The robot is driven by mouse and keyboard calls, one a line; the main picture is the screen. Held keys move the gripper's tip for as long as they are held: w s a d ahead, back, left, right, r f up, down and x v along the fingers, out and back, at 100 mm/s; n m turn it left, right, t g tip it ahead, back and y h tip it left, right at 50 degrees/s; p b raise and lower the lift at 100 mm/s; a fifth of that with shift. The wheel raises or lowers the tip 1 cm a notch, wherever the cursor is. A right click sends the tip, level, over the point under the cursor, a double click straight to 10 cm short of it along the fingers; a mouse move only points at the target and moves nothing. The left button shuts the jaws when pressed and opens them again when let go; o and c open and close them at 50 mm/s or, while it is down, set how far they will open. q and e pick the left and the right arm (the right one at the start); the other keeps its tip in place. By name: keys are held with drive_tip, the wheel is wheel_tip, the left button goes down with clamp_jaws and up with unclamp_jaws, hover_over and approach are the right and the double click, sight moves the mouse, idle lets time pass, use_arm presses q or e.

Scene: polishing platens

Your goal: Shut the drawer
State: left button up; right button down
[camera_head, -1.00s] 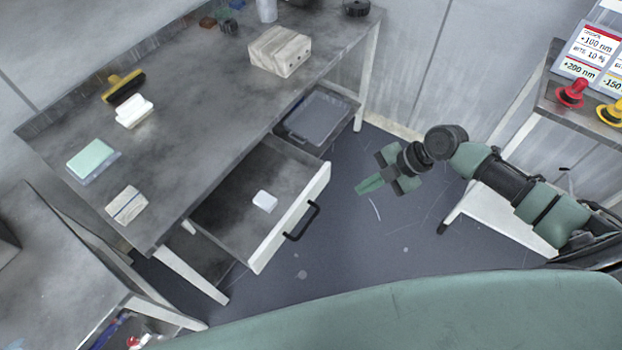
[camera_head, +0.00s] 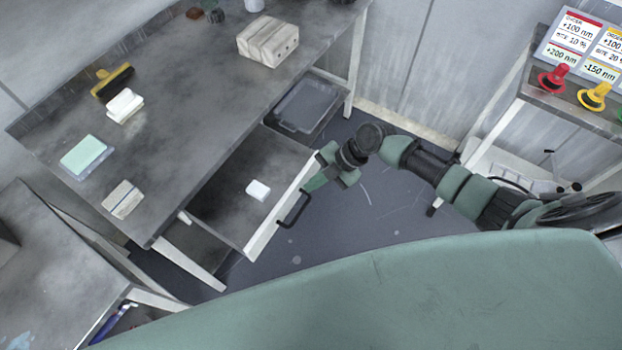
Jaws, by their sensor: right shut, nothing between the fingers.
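The drawer (camera_head: 232,214) under the grey workbench stands pulled out. Its pale front panel (camera_head: 259,239) faces right and carries a black bar handle (camera_head: 295,209). A small white block (camera_head: 258,190) lies inside it. My right gripper (camera_head: 312,184) is shut and empty. Its fingertips are at the far upper part of the drawer front, beyond the handle; I cannot tell whether they touch the panel. My left gripper is not in view.
The workbench (camera_head: 170,150) bears a wooden block (camera_head: 267,42), a brush (camera_head: 113,82) and pads. A grey tray (camera_head: 303,106) sits below it, behind the drawer. A rack with red and yellow knobs (camera_head: 594,97) stands at right. Floor before the drawer is clear.

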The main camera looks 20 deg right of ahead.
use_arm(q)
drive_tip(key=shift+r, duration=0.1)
use_arm(e)
drive_tip(key=shift+w+a, duration=0.15)
drive_tip(key=shift+w, duration=0.15)
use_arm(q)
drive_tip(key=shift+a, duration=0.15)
